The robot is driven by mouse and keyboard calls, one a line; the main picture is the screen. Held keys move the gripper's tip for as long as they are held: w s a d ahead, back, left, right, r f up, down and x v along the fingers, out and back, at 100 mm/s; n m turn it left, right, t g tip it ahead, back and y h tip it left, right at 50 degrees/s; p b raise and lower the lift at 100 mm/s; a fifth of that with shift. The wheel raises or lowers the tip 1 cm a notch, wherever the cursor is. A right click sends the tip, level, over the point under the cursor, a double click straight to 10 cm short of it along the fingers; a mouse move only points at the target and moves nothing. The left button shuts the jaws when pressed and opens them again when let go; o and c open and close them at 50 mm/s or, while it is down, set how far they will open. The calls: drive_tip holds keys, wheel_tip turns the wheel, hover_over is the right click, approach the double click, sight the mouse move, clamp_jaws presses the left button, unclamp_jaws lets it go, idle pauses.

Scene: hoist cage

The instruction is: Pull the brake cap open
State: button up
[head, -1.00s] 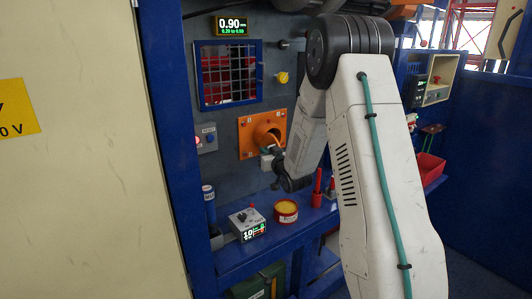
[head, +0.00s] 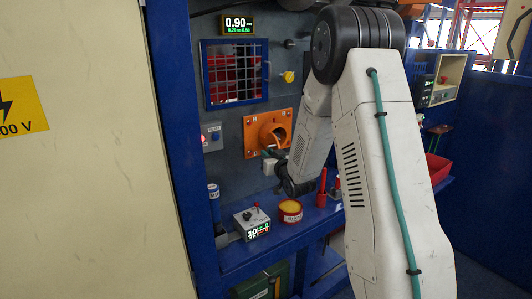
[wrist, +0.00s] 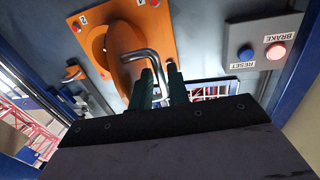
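The orange brake cap (wrist: 124,44) is a round lid on an orange plate (wrist: 88,22) in the wrist view. It stands tilted away from the plate, with part of the round opening showing beside it. A bent metal handle (wrist: 140,55) sticks out from the cap. My gripper (wrist: 163,78) has its two dark fingers on either side of the handle's end and appears shut on it. In the head view, the orange plate (head: 250,137) is on the grey wall panel, and my arm partly hides the gripper there.
A box with the BRAKE light and blue RESET button (wrist: 246,53) is beside the plate. Below, the blue shelf (head: 240,258) holds a small grey box with a lit display (head: 251,222), a yellow-topped red tin (head: 290,211) and red tools (head: 322,187). A mesh window (head: 235,73) is above.

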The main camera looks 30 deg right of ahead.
drive_tip(key=s, duration=0.5)
drive_tip(key=shift+a, duration=0.3)
drive_tip(key=s+f+g, duration=0.3)
drive_tip(key=f+g, duration=0.2)
drive_tip(key=f, duration=0.4)
drive_tip(key=s+a+g, duration=0.2)
drive_tip(key=s+g, duration=0.4)
drive_tip(key=s, duration=0.2)
drive_tip(key=s+a+r+g, duration=0.1)
drive_tip(key=s+a+r, duration=0.4)
drive_tip(key=s, duration=0.4)
drive_tip(key=s+a+r+n+g+y, duration=0.1)
drive_tip(key=s+a+r+g, duration=0.1)
drive_tip(key=s+a+r, duration=0.4)
drive_tip(key=s+a+r+g+y, duration=0.1)
drive_tip(key=s+a+r, duration=0.5)
drive_tip(key=s, duration=0.8)
wheel_tip(320, 180, up, 2)
drive_tip(key=shift+a+n+g, duration=0.25)
drive_tip(key=shift+n+g, duration=0.15)
drive_tip(key=shift+g, duration=0.3)
